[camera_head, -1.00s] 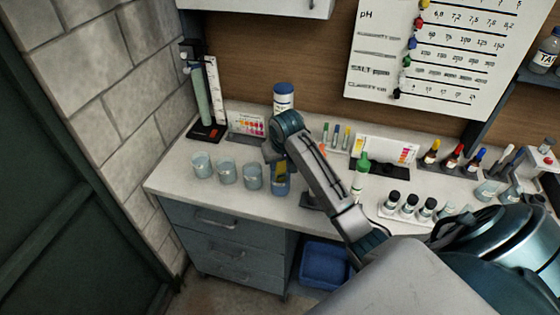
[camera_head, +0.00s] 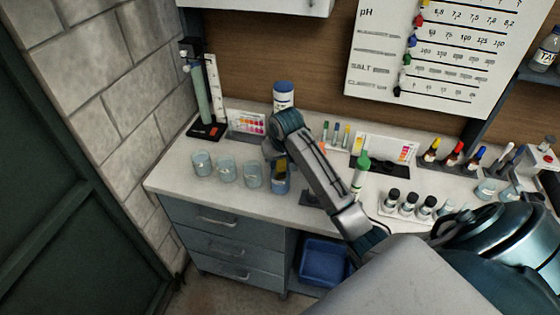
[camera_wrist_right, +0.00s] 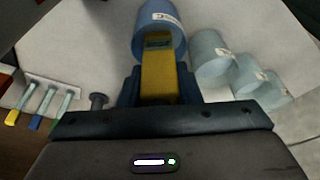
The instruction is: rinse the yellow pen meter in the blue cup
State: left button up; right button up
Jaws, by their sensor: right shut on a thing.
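The yellow pen meter (camera_head: 281,169) is upright in my right gripper (camera_head: 279,159), whose fingers are shut on its sides. In the right wrist view the pen meter (camera_wrist_right: 158,72) sits between the two dark fingers, its small display facing the camera. The blue cup (camera_head: 281,186) stands on the counter directly below the gripper, and it also shows in the wrist view (camera_wrist_right: 160,24) beyond the meter. The meter overlaps the cup's mouth; its lower end is hidden, so I cannot tell how deep it sits. My left gripper is not in view.
Several pale cups (camera_head: 226,171) line up just left of the blue cup. A blue-capped white bottle (camera_head: 283,97) stands behind the gripper. A green-capped bottle (camera_head: 360,173) and a rack of black-capped vials (camera_head: 408,203) are to the right. The counter's front edge (camera_head: 232,211) is close.

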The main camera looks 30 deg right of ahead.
jog(key=shift+r, duration=0.1)
dwell(0.3)
jog(key=shift+r+p, duration=1.15)
jog(key=shift+r, duration=3.95)
